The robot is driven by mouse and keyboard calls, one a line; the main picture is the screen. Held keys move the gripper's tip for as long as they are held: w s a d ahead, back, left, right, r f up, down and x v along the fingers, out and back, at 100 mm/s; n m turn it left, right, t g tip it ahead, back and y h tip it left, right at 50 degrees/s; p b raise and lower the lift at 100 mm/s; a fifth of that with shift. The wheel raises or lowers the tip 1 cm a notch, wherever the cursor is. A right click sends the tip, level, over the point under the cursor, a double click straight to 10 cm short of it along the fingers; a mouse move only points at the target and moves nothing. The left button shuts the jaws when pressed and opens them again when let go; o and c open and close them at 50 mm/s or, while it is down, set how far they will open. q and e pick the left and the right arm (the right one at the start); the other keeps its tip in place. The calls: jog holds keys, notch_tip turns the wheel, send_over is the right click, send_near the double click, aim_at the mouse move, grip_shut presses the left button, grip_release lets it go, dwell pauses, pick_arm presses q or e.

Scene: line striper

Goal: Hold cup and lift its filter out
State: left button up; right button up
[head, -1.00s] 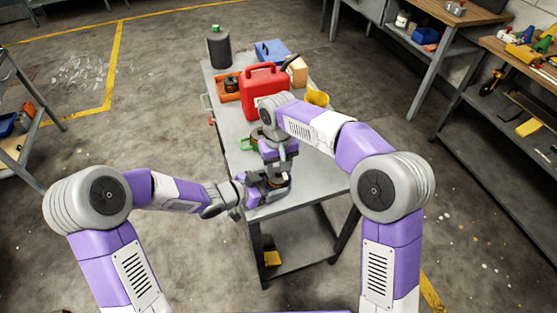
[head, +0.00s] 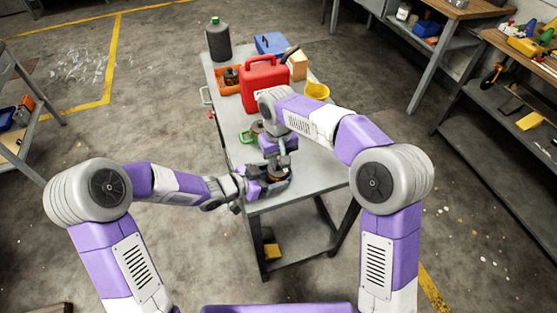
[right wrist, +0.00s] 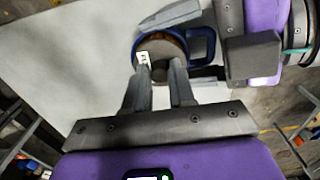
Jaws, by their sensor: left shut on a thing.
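The cup (right wrist: 140,44) shows in the right wrist view as a round, dark blue-rimmed vessel with a blue handle (right wrist: 208,46) on its right. The filter (right wrist: 168,42) is a round brown-grey piece inside its rim. My right gripper (right wrist: 162,72) points down over the cup. Its fingers are apart, with a dark part of the filter between the tips; contact cannot be told. In the head view the right arm partly hides the cup.
On the grey table (head: 325,160) stand a red canister (head: 262,88), a yellow cup (head: 316,92), an orange tray (head: 224,86), a blue box (head: 270,43) and a dark bottle (head: 218,40). A green-handled item (head: 246,137) lies left of my right gripper.

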pick_arm(q)
jog(key=shift+f, duration=0.1)
pick_arm(e)
grip_shut()
jog(key=shift+r, duration=0.65)
jog(key=shift+r, duration=2.4)
pick_arm(q)
jog(key=o, duration=1)
jog(key=shift+c, duration=0.2)
jog(key=shift+a, duration=0.1)
